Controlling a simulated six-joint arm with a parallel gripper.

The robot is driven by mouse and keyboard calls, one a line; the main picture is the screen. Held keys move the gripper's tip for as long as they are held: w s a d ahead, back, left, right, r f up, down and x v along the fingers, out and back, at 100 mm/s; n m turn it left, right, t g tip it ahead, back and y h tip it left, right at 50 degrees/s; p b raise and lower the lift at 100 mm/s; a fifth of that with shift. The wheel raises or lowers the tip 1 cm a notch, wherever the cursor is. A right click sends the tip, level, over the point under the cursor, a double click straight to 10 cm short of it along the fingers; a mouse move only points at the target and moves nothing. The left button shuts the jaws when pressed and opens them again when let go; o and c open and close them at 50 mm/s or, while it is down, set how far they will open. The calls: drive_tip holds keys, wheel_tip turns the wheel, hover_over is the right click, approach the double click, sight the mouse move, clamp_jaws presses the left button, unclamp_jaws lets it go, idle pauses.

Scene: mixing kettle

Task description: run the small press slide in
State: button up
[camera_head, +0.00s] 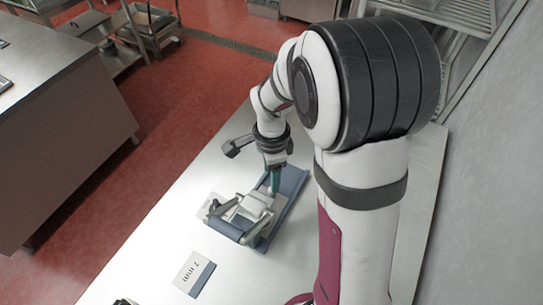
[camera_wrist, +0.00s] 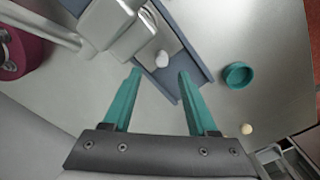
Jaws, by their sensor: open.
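The small press (camera_head: 243,214) lies on the pale table, with light grey blocks and bars on a blue-grey base; it also shows in the wrist view (camera_wrist: 118,26). Its blue-grey channel (camera_wrist: 187,62) runs down between my fingers in the wrist view. A rounded white knob-like piece (camera_wrist: 162,59) shows in the channel, just beyond the fingertips; I cannot tell if it belongs to the slide. My gripper (camera_wrist: 160,74) is open, its two green fingers spread and nothing between them. In the head view my gripper (camera_head: 272,187) is over the press's far part, partly hiding it.
A teal cup (camera_wrist: 238,75) and a small cream ball (camera_wrist: 247,129) lie right of the channel in the wrist view. A dark red round thing (camera_wrist: 14,52) is at its left edge. A wall (camera_head: 491,180) bounds the right.

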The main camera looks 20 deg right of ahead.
wheel_tip(320, 180, up, 7)
drive_tip(key=shift+r, duration=0.1)
idle(0.4)
drive_tip(key=s+a+r+n+y, duration=0.1)
drive_tip(key=s+a+r+n, duration=0.1)
drive_tip(key=s+n, duration=0.4)
drive_tip(key=s+a+r+n, duration=0.1)
drive_tip(key=s+n, duration=0.5)
drive_tip(key=s, duration=0.8)
drive_tip(key=shift+s+a+r+y, duration=0.3)
drive_tip(key=shift+a+r+y, duration=0.1)
drive_tip(key=shift+a, duration=0.3)
